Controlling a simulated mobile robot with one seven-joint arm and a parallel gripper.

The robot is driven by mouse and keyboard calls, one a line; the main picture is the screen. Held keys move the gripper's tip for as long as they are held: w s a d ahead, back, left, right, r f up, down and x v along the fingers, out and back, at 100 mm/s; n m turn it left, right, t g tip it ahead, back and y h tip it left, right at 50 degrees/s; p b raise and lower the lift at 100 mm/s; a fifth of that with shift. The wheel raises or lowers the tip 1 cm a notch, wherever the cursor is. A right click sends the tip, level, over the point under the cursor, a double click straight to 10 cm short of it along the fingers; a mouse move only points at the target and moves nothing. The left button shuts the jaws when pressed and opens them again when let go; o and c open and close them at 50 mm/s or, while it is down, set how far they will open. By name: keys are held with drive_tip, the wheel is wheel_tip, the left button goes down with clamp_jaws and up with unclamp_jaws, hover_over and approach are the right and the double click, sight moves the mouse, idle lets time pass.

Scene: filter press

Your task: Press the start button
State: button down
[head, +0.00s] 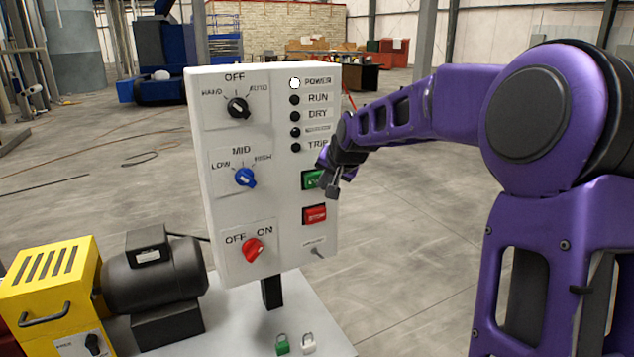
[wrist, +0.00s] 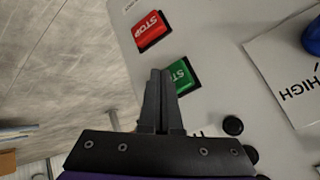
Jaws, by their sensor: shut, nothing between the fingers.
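The green start button (head: 312,179) sits on the right side of the white control panel (head: 219,130), above the red stop button (head: 314,214). My gripper (head: 333,192) is shut and empty, in front of the panel at the green button's right edge. In the wrist view the closed fingers (wrist: 158,75) point up and overlap the left part of the green button (wrist: 182,76), hiding some of it. The red STOP button (wrist: 150,31) shows clear beyond the fingertips. I cannot tell whether the fingertips touch the green button.
The panel also carries a black knob (head: 238,107), a blue knob (head: 244,177), a red knob (head: 252,250) and a column of indicator lamps, with the POWER lamp (head: 295,84) lit white. A motor (head: 153,275) and two padlocks (head: 307,343) are below. Open floor lies behind.

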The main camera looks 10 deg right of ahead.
drive_tip(key=shift+w+a, duration=0.2)
drive_tip(key=shift+w, duration=0.35)
idle(0.8)
idle(0.3)
drive_tip(key=shift+s+d, duration=0.2)
drive_tip(key=shift+s, duration=0.3)
drive_tip(key=shift+s+d, duration=0.15)
drive_tip(key=shift+s, duration=0.3)
drive_tip(key=shift+s, duration=0.1)
drive_tip(key=s, duration=0.1)
drive_tip(key=s+d, duration=0.1)
drive_tip(key=s, duration=0.2)
drive_tip(key=shift+s+d, duration=0.25)
drive_tip(key=shift+s, duration=0.05)
drive_tip(key=shift+f, duration=0.1)
